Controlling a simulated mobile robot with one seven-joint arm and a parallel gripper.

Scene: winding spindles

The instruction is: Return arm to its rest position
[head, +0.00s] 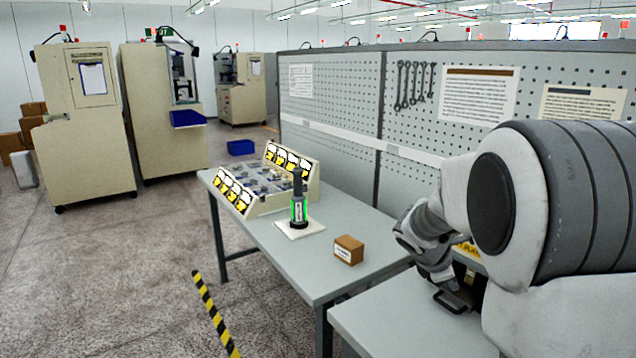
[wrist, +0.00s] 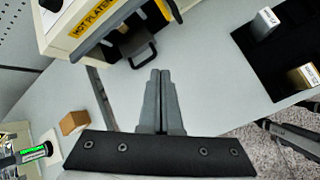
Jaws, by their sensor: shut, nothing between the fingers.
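My gripper (wrist: 160,76) is in the wrist view with its two grey fingers together and nothing between them. It hangs over the bare grey bench, apart from the objects there. In the head view my arm fills the right side, bent down toward the near bench; the fingertips cannot be made out there. A dark spindle with a green-lit band (head: 299,207) stands upright on a white plate (head: 314,230) on the far bench. The spindle also shows at the lower left of the wrist view (wrist: 36,153).
A brown box (head: 348,250) and a sloped parts rack (head: 246,204) are on the bench (head: 330,278). A pegboard wall (head: 345,95) stands behind.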

